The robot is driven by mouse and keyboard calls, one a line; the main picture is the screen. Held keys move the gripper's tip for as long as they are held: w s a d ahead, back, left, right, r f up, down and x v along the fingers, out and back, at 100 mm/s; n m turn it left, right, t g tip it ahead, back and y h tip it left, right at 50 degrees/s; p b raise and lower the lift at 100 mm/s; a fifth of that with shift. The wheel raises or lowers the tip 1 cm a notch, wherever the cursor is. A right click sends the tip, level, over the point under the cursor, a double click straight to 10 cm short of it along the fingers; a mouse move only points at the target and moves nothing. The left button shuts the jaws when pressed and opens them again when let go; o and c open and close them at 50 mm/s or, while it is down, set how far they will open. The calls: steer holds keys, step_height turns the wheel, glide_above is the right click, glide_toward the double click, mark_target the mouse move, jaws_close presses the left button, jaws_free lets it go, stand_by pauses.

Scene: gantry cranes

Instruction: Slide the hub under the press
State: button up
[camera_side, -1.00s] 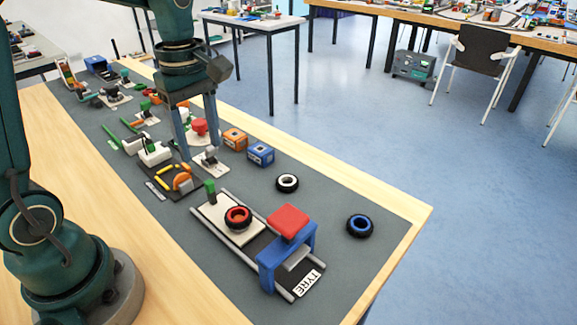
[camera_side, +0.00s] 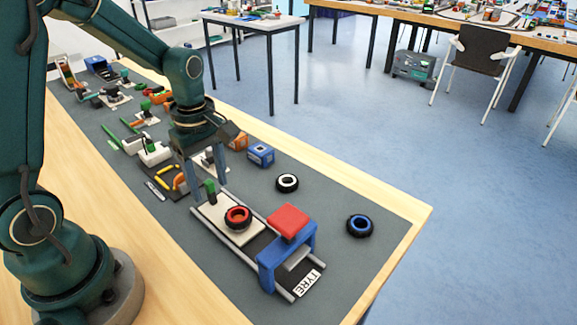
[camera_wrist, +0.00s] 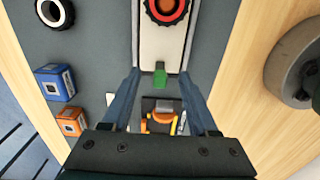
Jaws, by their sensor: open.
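The hub (camera_side: 238,215) is red and sits inside a black tyre on a white sliding plate (camera_side: 217,214). In the wrist view the hub (camera_wrist: 166,8) is at the top, on the white plate (camera_wrist: 155,45). My gripper (camera_side: 209,194) is open, fingers pointing down, one on each side of the green handle; in the wrist view the handle (camera_wrist: 160,76) shows between the fingertips with gaps. The press (camera_side: 272,262) is a blue frame with a red block (camera_side: 288,219) on top, over the rails, right of the hub.
Grey rails (camera_side: 255,272) run under the press to a TYRE label (camera_side: 307,283). A white-centred tyre (camera_side: 287,183) and a blue-centred tyre (camera_side: 359,225) lie on the mat. Blue (camera_side: 260,155) and orange (camera_side: 238,141) boxes stand behind my gripper. An orange-and-yellow device (camera_side: 178,181) is left of it.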

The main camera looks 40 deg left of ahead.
jaws_close()
steer(key=shift+d, duration=6)
steer(key=shift+c, duration=0.4)
jaws_free()
steer(key=shift+r, duration=0.1)
step_height(320, 180, up, 7)
